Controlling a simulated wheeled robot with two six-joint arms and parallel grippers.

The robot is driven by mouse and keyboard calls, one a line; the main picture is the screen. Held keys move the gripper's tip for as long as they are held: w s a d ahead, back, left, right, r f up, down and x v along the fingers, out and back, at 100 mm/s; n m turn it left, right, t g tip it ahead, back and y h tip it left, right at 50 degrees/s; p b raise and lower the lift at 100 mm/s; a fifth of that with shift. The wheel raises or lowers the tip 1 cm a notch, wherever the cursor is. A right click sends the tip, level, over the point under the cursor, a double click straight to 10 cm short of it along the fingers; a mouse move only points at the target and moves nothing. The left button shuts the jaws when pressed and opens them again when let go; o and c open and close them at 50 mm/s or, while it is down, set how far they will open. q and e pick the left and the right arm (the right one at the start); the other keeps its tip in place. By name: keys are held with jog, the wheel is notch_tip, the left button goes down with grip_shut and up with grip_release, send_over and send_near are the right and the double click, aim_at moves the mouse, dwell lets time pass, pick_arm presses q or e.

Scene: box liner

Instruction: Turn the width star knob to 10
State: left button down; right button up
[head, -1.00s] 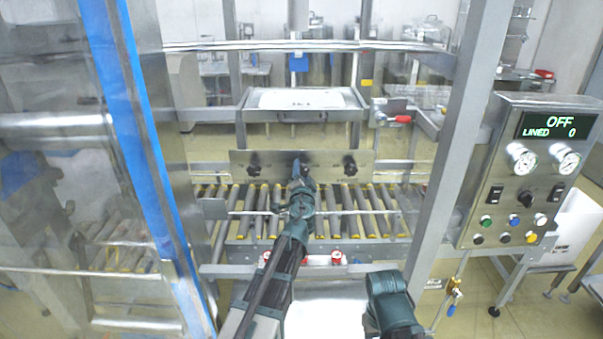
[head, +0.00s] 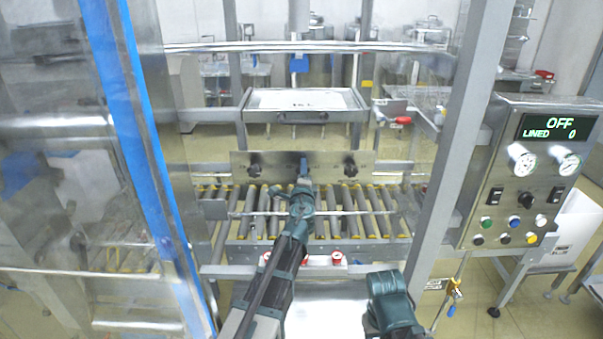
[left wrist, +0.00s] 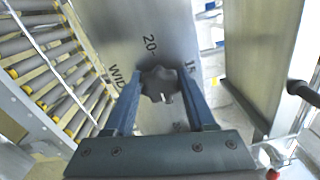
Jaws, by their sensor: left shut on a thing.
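The width star knob (left wrist: 160,84) is a dark lobed knob on a metal plate (left wrist: 120,30) in the left wrist view. Plate marks near it read "20", "15" and part of "WID"; other marks are hidden by my gripper. My left gripper (left wrist: 161,88) has its blue fingers on either side of the knob, shut on it. In the head view my left gripper (head: 303,171) is at the middle of the upright plate (head: 325,163) and hides the knob. My right arm shows at the lower right of the head view, but its gripper does not.
Two other dark star knobs, left (head: 254,170) and right (head: 350,170), sit on the same plate. A roller conveyor (head: 375,212) lies in front. A control panel (head: 530,170) reading "OFF" and "LINED 0" stands at right, past a metal post (head: 458,130).

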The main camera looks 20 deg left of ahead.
pick_arm(q)
jog(key=shift+m, duration=0.3)
jog(key=shift+c, duration=1.2)
grip_release()
